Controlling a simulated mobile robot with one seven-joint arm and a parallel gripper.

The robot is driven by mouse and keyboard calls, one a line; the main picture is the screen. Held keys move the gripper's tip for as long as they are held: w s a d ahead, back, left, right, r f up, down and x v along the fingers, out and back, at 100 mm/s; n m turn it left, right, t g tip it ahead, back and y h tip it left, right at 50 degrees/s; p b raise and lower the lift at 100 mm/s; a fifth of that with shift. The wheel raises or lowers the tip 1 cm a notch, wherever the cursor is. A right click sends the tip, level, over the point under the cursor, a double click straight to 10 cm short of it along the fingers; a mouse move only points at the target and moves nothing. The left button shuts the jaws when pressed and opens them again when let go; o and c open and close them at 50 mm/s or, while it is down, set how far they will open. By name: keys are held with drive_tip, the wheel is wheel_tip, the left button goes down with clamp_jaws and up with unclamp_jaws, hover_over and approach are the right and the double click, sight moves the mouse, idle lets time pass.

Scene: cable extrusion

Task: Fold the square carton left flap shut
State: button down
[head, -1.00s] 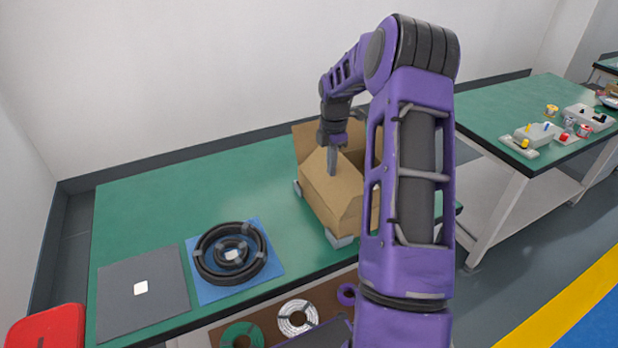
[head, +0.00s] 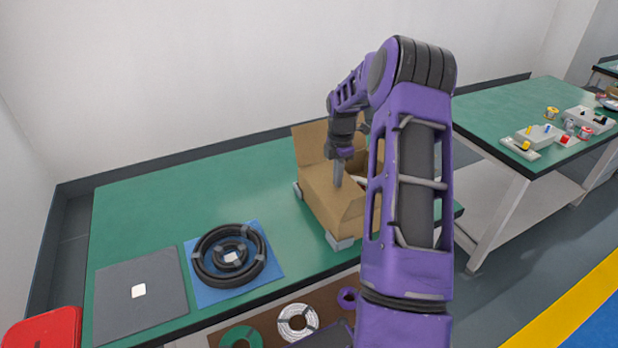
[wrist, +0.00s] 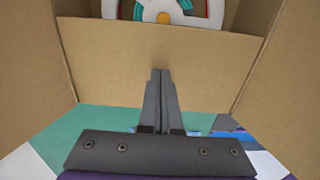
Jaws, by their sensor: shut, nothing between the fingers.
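The square carton (head: 322,207) stands open on the green table in the head view. Its left flap (wrist: 110,65) fills the middle of the wrist view as a plain brown panel, its lower edge free above the table. Other flaps stand up on both sides of it. A white ring-shaped item (wrist: 205,14) with coloured parts shows inside the carton. My gripper (head: 338,184) is at the carton's left side. In the wrist view my gripper (wrist: 160,72) is shut and empty, its fingertips in front of the flap; contact cannot be told.
Black cable coils (head: 229,255) lie on a blue mat left of the carton, beside a grey mat (head: 140,310). Coils (head: 297,320) sit on a lower shelf. A second table (head: 500,110) with small parts stands at the right. The green table behind the coils is clear.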

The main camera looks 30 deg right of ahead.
wheel_tip(320, 180, up, 10)
drive_tip(key=p, duration=0.1)
drive_tip(key=shift+f, duration=0.15)
idle(0.4)
